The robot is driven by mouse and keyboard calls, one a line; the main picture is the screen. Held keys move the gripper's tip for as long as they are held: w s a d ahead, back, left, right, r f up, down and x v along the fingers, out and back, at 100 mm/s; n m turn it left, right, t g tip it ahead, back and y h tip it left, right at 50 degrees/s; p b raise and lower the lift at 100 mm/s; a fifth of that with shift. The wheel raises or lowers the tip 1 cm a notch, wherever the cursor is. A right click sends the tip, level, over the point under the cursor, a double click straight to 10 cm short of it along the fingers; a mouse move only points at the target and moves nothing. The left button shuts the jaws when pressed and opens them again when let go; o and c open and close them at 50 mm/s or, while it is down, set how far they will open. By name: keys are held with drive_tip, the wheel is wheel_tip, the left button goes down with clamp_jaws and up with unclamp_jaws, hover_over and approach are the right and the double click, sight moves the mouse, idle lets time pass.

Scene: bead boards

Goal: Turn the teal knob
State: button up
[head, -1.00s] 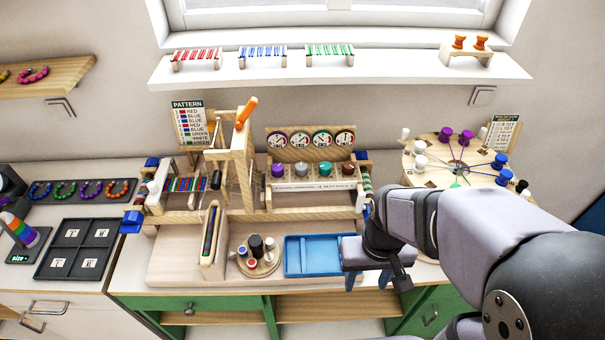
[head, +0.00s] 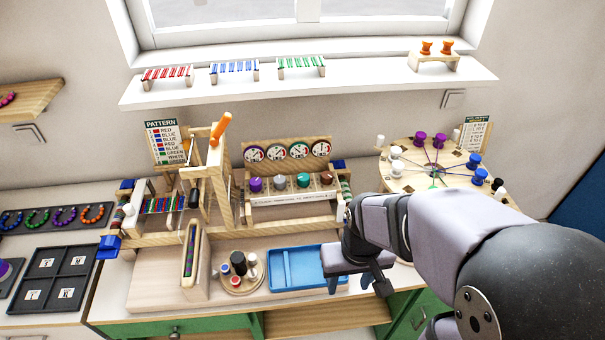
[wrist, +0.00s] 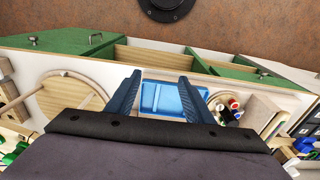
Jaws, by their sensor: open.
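The teal knob (head: 303,180) is third from the left in a row on the wooden loom's knob panel (head: 290,198). A purple knob (head: 255,184) and a pale grey knob (head: 280,182) stand to its left, a brown knob (head: 327,178) to its right. Round dials (head: 299,151) stand behind the row. My gripper (head: 350,283) is in front of and below the panel, by the blue tray's right end, apart from the knob. In the wrist view its two blue fingers (wrist: 158,88) are spread and empty, with the blue tray (wrist: 161,98) beyond them. The knob is not visible there.
A round stand with spools (head: 240,284) and a wooden holder (head: 193,262) are left of the blue tray. A round board with coloured pegs (head: 400,175) stands right of the loom. An upright frame with an orange handle (head: 221,128) rises left of the dials.

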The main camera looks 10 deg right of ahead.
drive_tip(key=w+a+f+t+b, duration=0.1)
drive_tip(key=w+f+t+b, duration=0.15)
drive_tip(key=w, duration=0.45)
drive_tip(key=w+a+f+t+b, duration=0.1)
drive_tip(key=w+f+t+b, duration=0.2)
drive_tip(key=w, duration=0.5)
drive_tip(key=t+b, duration=0.9)
approach(303, 174)
drive_tip(key=shift+y, duration=0.4)
drive_tip(key=x, duration=0.3)
drive_tip(key=d+x, duration=0.1)
drive_tip(key=x, duration=0.1)
drive_tip(key=shift+w+r, duration=0.1)
drive_tip(key=shift+r, duration=0.1)
drive_tip(key=shift+a+f+t+b, duration=0.2)
drive_tip(key=shift+f+t+b, duration=0.15)
drive_tip(key=shift+f+b, duration=0.15)
drive_tip(key=shift+w+a+f+t+h+b, duration=0.15)
drive_tip(key=shift+f+t+h+b, duration=0.15)
drive_tip(key=shift+f+t+b, duration=0.45)
drive_tip(key=shift+t+b, duration=0.2)
drive_tip(key=shift+t, duration=0.15)
drive_tip(key=shift+w+p, duration=1.2)
drive_tip(key=shift+w, duration=2.4)
